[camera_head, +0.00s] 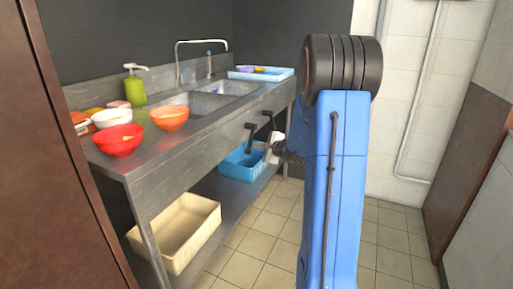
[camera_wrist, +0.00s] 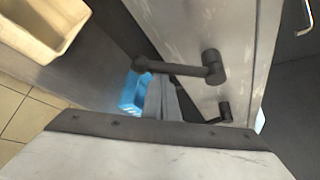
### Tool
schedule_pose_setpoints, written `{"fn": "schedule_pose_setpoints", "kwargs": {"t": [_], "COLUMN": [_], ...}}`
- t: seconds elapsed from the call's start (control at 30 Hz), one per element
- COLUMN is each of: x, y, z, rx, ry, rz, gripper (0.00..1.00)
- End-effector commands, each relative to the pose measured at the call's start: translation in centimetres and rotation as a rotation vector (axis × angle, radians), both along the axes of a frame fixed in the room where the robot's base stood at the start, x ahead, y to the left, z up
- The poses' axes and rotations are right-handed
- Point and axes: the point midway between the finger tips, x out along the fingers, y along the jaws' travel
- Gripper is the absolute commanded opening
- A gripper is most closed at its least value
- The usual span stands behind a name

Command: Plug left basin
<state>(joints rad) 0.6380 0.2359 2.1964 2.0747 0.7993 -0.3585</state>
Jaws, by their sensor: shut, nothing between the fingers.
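The steel sink counter has two basins; the left basin (camera_head: 195,102) is the nearer one in the head view. Two dark levers are on its front panel: the left lever (camera_head: 251,134) and the right lever (camera_head: 269,119). In the wrist view the larger, closer lever (camera_wrist: 180,68) extends sideways from its pivot to a rounded end, and a smaller lever (camera_wrist: 224,113) lies beyond it. My gripper (camera_head: 273,150) is shut and empty, in front of the counter close to the levers. Its grey body (camera_wrist: 160,150) fills the lower wrist view. No plug shows.
A beige bin (camera_head: 185,225) and a blue bin (camera_head: 238,165) are on the lower shelf. Orange (camera_head: 169,117), red (camera_head: 118,141) and white bowls stand at the counter's left, with a green soap bottle (camera_head: 134,85). A blue tray (camera_head: 260,75) is at the back. The tiled floor is clear.

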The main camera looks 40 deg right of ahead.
Motion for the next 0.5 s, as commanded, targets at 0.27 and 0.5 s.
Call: {"fn": "schedule_pose_setpoints", "kwargs": {"t": [0.27, 0.5], "x": [-0.5, -1.0], "y": [0.9, 1.8], "z": [0.9, 1.9], "rx": [0.127, 0.286], "ry": [0.073, 0.166], "rz": [0.002, 0.003], "gripper": [0.00, 0.00]}}
